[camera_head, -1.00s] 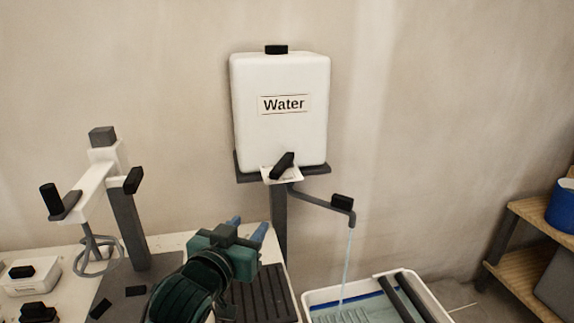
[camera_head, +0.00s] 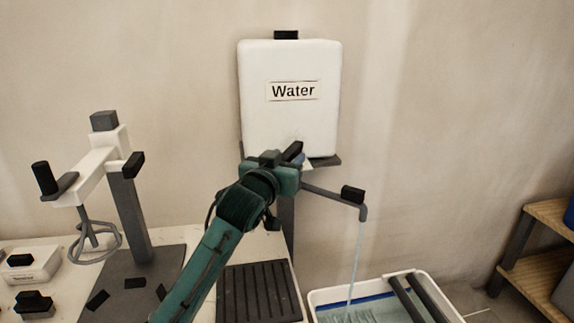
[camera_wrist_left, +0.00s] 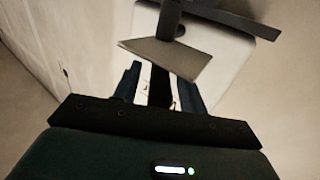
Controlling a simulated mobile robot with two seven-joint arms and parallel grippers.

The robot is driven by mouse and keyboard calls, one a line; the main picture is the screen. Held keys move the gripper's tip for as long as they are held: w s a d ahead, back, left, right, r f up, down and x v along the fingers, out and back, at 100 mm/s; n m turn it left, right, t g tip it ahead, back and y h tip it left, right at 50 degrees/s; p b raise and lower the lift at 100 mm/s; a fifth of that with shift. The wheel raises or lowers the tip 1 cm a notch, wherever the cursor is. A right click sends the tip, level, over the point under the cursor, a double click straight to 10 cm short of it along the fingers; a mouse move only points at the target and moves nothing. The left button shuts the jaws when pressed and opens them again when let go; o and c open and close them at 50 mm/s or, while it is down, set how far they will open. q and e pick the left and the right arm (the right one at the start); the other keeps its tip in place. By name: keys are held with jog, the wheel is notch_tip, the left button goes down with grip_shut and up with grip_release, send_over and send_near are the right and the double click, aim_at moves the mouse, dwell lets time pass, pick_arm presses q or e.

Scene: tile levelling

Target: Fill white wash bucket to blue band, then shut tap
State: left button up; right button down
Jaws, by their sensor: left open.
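The white water tank (camera_head: 290,95) stands on a bracket against the wall. Its black tap lever (camera_head: 293,151) slants up to the right, and water (camera_head: 356,262) runs from the grey spout (camera_head: 362,211). The stream falls into the white wash bucket (camera_head: 448,305), bottom right, cut by the frame edge. A blue band (camera_head: 345,305) shows on its inner back wall, just above the water there. My left gripper (camera_head: 298,160) is at the tap, partly hiding it. In the left wrist view the open blue fingers (camera_wrist_left: 160,88) stand either side of the dark lever; contact cannot be told.
Dark rollers (camera_head: 415,298) lie across the bucket. A mixer stand (camera_head: 130,215) stands at the left, beside a dark ribbed tray (camera_head: 258,293) on the table. A wooden shelf (camera_head: 535,270) is at the far right.

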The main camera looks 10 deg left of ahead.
pick_arm(q)
jog(key=shift+w+d, duration=0.1)
jog(key=shift+w, duration=0.25)
jog(key=shift+c, duration=0.3)
grip_shut()
